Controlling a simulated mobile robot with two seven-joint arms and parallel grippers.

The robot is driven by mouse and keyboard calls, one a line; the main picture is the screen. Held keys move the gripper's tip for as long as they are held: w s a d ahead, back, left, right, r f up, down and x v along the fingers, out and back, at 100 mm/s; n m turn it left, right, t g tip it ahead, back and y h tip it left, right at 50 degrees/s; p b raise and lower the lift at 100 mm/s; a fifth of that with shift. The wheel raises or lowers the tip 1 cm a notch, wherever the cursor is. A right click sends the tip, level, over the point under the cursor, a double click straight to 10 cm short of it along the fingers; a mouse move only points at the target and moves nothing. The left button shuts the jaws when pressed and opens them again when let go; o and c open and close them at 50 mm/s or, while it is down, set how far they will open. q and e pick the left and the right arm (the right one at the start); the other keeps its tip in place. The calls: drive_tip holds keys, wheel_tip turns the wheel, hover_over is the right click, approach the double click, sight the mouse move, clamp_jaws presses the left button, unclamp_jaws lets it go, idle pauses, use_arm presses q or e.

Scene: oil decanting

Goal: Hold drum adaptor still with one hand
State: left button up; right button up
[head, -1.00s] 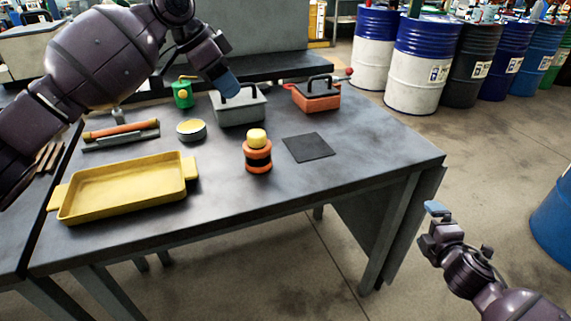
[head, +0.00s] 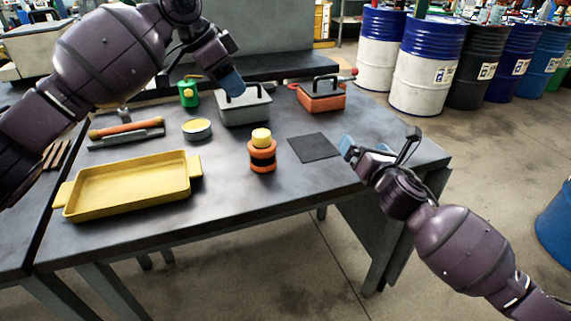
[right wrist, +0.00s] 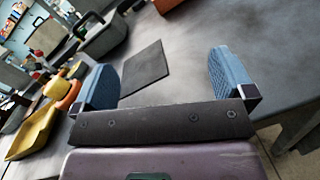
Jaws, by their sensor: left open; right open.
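An orange and black round piece with a yellow top (head: 262,156), which looks like the drum adaptor, stands upright near the table's front edge. In the right wrist view it shows partly at the left (right wrist: 66,92), beyond one finger. My right gripper (head: 378,142) is open and empty over the table's right end, to the right of the orange piece and apart from it. Its two blue fingers stand wide apart in the right wrist view (right wrist: 165,82). My left gripper (head: 228,82) is open near the grey lidded box; one fingertip overlaps the box in view, and contact cannot be told.
A black mat (head: 314,147) lies right of the orange piece. A yellow tray (head: 130,192), round tin (head: 197,129), green can (head: 188,94), grey box (head: 245,110) and red box (head: 321,99) stand around. Drums (head: 428,65) stand behind on the floor.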

sight(266, 145)
drive_tip(key=s+a+n+y, duration=0.1)
drive_tip(key=a+n, duration=0.1)
drive_tip(key=a, duration=0.4)
drive_tip(key=s+a+n+g+y, duration=0.1)
drive_tip(key=s+a+n+y, duration=0.1)
drive_tip(key=a, duration=0.4)
drive_tip(key=s+a+r+n+y, duration=0.1)
drive_tip(key=s+a+n+y, duration=0.1)
drive_tip(key=a, duration=0.4)
drive_tip(key=shift+s+a+n+g, duration=0.25)
drive_tip(key=shift+a+n+g, duration=0.15)
drive_tip(key=shift+n, duration=0.5)
drive_tip(key=shift+w+a, duration=0.15)
drive_tip(key=x, duration=1)
drive_tip(key=shift+a, duration=0.1)
drive_tip(key=c, duration=1.2)
drive_tip(key=shift+c, duration=0.2)
drive_tip(key=o, duration=1.2)
